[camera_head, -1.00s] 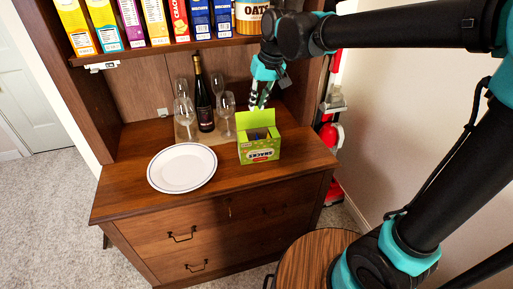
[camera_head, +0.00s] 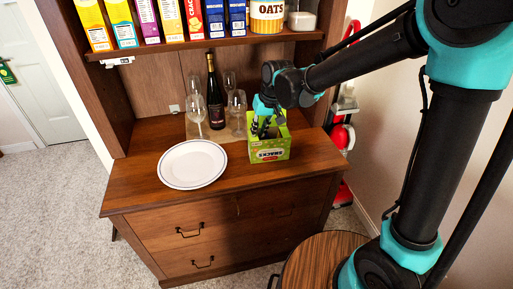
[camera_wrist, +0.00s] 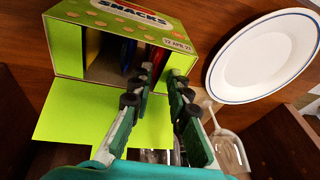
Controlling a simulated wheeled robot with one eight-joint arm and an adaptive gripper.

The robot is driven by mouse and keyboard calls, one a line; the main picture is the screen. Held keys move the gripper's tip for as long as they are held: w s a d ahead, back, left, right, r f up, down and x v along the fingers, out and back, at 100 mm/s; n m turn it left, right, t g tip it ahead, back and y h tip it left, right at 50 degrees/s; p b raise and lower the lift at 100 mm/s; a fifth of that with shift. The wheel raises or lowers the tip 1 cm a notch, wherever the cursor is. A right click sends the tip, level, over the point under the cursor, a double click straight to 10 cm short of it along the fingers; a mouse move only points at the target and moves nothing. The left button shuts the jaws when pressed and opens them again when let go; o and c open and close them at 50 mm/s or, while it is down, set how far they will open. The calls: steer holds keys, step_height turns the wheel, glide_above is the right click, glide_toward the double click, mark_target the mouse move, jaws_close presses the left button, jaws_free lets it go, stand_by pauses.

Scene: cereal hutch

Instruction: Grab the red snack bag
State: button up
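The green snacks box (camera_head: 268,152) stands open on the cabinet top; its opening and spread flap (camera_wrist: 90,118) show in the wrist view. Inside, a narrow strip of the red snack bag (camera_wrist: 150,53) shows beside a blue bag (camera_wrist: 128,54) and a yellow one (camera_wrist: 93,45). My gripper (camera_wrist: 160,76) has its fingers apart, with nothing seen between them. Its fingertips are at the box opening, near the red bag. They also show over the box in the head view (camera_head: 259,133). Most of the red bag is hidden by the box and fingers.
A white plate (camera_head: 193,164) lies left of the box. A dark bottle (camera_head: 215,100) and several wine glasses (camera_head: 238,112) stand close behind and left of it. Above is a shelf (camera_head: 180,47) with cereal boxes and an oats canister (camera_head: 267,14).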

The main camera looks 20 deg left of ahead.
steer(key=shift+x, duration=0.95)
jaws_close()
steer(key=shift+d, duration=0.1)
